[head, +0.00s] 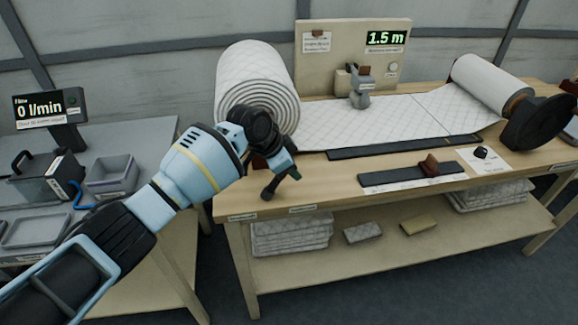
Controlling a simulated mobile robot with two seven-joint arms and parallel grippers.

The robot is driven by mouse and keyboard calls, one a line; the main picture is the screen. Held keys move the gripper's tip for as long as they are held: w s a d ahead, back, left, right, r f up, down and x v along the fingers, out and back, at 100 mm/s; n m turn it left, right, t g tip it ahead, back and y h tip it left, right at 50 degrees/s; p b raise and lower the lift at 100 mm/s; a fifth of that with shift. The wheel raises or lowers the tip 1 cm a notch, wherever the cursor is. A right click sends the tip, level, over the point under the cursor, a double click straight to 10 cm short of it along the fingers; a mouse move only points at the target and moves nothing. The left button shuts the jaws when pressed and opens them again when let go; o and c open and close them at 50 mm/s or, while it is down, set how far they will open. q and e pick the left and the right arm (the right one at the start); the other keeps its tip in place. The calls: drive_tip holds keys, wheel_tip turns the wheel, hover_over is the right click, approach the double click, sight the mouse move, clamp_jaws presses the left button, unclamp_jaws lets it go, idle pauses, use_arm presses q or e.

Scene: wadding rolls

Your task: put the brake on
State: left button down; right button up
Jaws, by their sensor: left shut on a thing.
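My left gripper (280,168) reaches in from the left to the bench's front left corner, just in front of the large quilted wadding roll (256,75). It is shut on a small part there, most likely the brake lever. My gripper hides most of that part, so I cannot tell its position. A bit of red-brown (259,162) shows beside the fingers, at the foot of the roll. My right gripper is not in view.
The wadding (365,120) runs across the wooden bench (320,190) to a smaller roll (490,85) by a dark disc (540,122). A display (386,38) reads 1.5 m. A dark rail with a red-brown handle (429,165) lies in front. Grey trays (110,175) stand on the left table.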

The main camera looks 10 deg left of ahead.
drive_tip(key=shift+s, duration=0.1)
use_arm(q)
drive_tip(key=c, duration=1.2)
unclamp_jaws()
drive_tip(key=shift+d+f, duration=0.1)
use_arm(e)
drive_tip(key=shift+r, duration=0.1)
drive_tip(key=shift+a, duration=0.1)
use_arm(q)
drive_tip(key=shift+r, duration=0.2)
drive_tip(key=p+v, duration=0.1)
drive_tip(key=v, duration=0.5)
drive_tip(key=shift+v, duration=0.8)
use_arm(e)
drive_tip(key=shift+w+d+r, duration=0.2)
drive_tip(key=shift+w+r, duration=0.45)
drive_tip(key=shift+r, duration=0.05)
use_arm(q)
drive_tip(key=shift+f, duration=0.1)
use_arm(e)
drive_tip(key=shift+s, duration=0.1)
